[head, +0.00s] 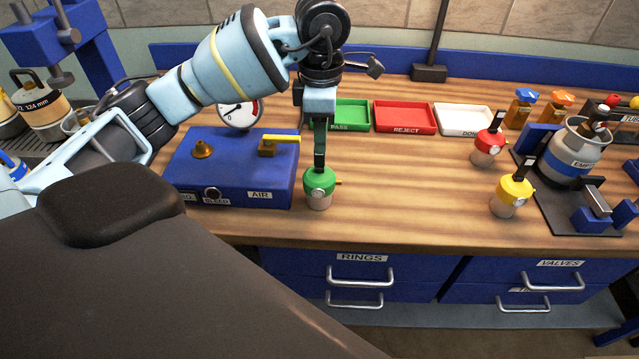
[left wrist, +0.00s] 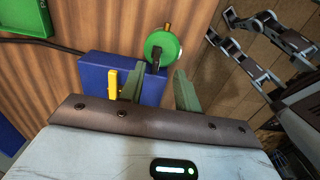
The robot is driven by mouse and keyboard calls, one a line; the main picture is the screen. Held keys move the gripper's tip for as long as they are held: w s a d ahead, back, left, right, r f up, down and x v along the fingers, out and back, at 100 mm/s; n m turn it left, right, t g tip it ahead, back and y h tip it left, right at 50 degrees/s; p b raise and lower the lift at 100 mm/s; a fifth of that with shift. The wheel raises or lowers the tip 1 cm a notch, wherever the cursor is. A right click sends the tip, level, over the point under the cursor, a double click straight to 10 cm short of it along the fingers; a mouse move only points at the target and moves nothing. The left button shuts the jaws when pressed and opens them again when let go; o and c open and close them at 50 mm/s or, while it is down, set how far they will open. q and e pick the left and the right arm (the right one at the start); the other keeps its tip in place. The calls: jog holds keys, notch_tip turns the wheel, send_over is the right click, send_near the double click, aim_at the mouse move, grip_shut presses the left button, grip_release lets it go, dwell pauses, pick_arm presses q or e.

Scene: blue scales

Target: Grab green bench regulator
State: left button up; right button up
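The green bench regulator (head: 320,187) stands upright on the wooden bench, at the right front corner of the blue air box. It has a green top, a pale lower body and a small brass fitting. My left gripper (head: 320,160) points down over it, its fingertips right at its top. In the left wrist view, the fingers (left wrist: 160,82) are spread with nothing held, and the regulator's green top (left wrist: 162,46) shows beyond the fingertips. Whether a finger touches it I cannot tell.
The blue air box (head: 232,170) with a yellow lever and gauge is close on the left. Green (head: 350,115), red (head: 404,117) and white (head: 463,119) trays lie behind. Red (head: 488,146) and yellow (head: 511,195) regulators stand to the right. The bench between is clear.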

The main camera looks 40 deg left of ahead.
aim_at(323, 187)
pick_arm(q)
jog(key=f, duration=0.4)
jog(key=shift+w+a+f, duration=0.15)
jog(key=shift+a+f, duration=0.1)
jog(key=shift+f, duration=0.15)
jog(key=shift+c, duration=0.4)
grip_shut()
jog(key=shift+r, duration=0.1)
dwell(0.5)
